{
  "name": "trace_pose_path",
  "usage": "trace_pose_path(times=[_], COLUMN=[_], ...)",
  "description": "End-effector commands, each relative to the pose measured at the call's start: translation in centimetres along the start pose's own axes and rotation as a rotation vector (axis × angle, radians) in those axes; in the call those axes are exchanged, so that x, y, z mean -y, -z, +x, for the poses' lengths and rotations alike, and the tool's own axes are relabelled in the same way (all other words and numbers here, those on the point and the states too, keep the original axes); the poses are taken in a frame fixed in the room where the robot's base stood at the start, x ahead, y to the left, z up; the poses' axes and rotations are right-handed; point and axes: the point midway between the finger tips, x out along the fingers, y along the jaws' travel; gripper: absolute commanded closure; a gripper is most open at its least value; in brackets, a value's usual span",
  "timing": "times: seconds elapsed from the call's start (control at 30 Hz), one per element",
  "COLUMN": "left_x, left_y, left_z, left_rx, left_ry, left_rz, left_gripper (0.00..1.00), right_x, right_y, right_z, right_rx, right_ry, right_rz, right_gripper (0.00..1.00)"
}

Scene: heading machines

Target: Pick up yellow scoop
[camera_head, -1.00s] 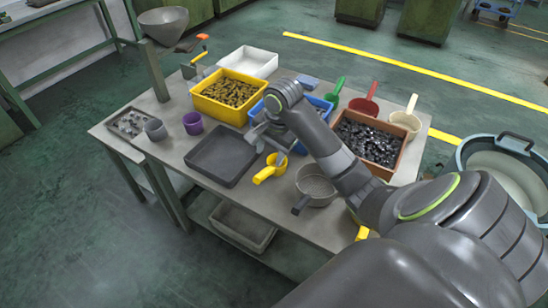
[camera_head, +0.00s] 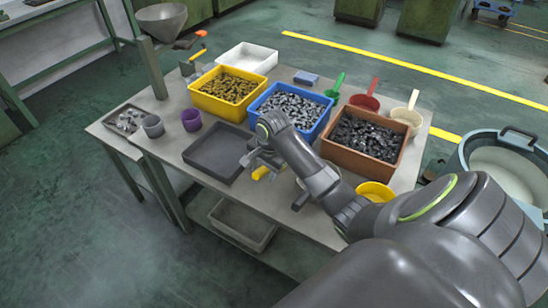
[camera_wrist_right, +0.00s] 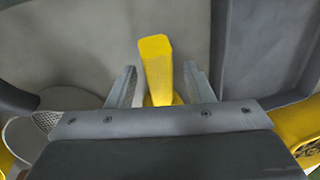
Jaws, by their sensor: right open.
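The yellow scoop (camera_head: 261,173) lies on the grey table, just right of the black tray. In the head view only a small part of it shows, since my right gripper (camera_head: 258,162) covers the rest. In the right wrist view its yellow handle (camera_wrist_right: 157,68) stands out between the two fingers of my right gripper (camera_wrist_right: 160,86). The fingers are open, one on each side of the handle, with gaps beside it. My left gripper is not in view.
The black tray (camera_head: 213,166) is left of the gripper. Yellow (camera_head: 205,101), blue (camera_head: 315,131) and brown (camera_head: 385,174) bins of metal parts stand behind and right. A sieve (camera_wrist_right: 28,138) is near, and a yellow bowl (camera_head: 372,190) sits at right. Green, red and cream scoops lie behind.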

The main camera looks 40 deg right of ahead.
Motion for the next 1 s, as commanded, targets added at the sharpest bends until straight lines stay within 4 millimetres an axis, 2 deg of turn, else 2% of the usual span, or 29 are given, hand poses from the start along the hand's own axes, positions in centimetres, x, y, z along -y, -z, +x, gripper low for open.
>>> trace_pose_path(times=[0.23, 0.6, 0.87, 1.0], left_x=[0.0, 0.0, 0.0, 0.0], left_y=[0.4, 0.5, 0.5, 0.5], left_z=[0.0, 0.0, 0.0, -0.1], left_rx=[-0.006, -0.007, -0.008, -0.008], left_ry=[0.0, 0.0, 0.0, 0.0], left_rz=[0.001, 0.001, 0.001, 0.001], left_gripper=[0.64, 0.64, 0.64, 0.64], right_x=[0.0, 0.0, 0.0, 0.3], right_y=[0.0, 0.0, 0.0, 0.1], right_z=[0.2, 0.2, 0.0, -1.3], right_rx=[0.0, 0.0, -0.001, -0.002], right_ry=[0.0, 0.0, 0.001, 0.003], right_rz=[0.0, 0.0, -0.001, -0.002], right_gripper=[0.53, 1.0, 1.0, 1.0])
